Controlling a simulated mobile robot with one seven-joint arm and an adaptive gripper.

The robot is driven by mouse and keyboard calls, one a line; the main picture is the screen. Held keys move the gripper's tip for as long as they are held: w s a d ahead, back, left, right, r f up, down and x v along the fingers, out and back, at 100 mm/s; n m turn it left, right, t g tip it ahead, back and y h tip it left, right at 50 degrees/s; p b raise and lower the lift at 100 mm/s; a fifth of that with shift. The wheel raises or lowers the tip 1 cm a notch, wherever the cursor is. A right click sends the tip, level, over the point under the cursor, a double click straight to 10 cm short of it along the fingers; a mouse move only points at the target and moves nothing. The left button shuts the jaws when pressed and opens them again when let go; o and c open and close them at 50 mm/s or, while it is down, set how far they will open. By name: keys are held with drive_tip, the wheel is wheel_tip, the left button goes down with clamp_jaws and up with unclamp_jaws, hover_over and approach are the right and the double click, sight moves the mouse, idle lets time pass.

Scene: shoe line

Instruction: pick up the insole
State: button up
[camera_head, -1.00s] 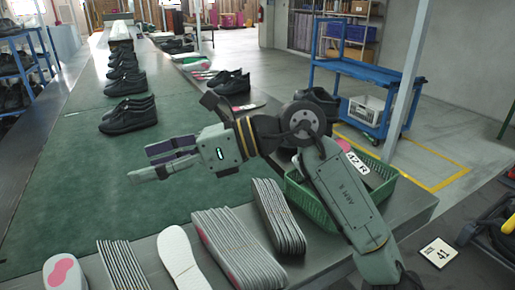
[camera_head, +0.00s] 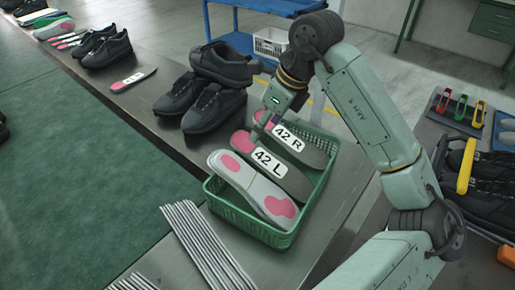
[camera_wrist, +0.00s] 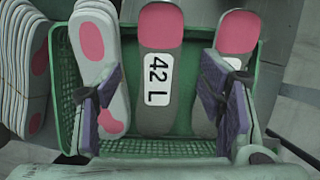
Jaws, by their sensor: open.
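A green basket (camera_head: 236,221) holds several insoles. A light grey insole with pink pads (camera_head: 238,172) lies leftmost, a dark one labelled 42 L (camera_head: 292,181) in the middle, and a dark one labelled 42 R (camera_head: 312,154) on the right. My gripper (camera_head: 266,127) is over the far part of the basket, hiding part of the insoles. In the wrist view my gripper (camera_wrist: 163,110) is open, its purple fingers either side of the 42 L insole (camera_wrist: 158,110). The left finger overlaps the light insole (camera_wrist: 93,45), the right finger the other dark insole (camera_wrist: 238,38). Contact cannot be told.
Black shoes (camera_head: 212,107) stand left of the basket on the grey bench. A blue cart (camera_head: 240,42) stands behind, and a tray of shoes (camera_head: 480,195) is at the right. The green mat (camera_head: 80,170) is largely clear.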

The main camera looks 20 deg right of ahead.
sight(248, 144)
drive_tip(key=x, duration=0.3)
drive_tip(key=shift+a+r, duration=0.1)
drive_tip(key=p+x, duration=0.3)
drive_tip(key=x, duration=0.1)
drive_tip(key=shift+w+a+r, duration=0.1)
drive_tip(key=shift+w+a, duration=0.2)
drive_tip(key=shift+w, duration=0.05)
drive_tip(key=shift+w+f, duration=0.15)
drive_tip(key=shift+f, duration=0.35)
drive_tip(key=c, duration=0.9)
drive_tip(key=shift+o, duration=0.2)
drive_tip(key=shift+r, duration=0.1)
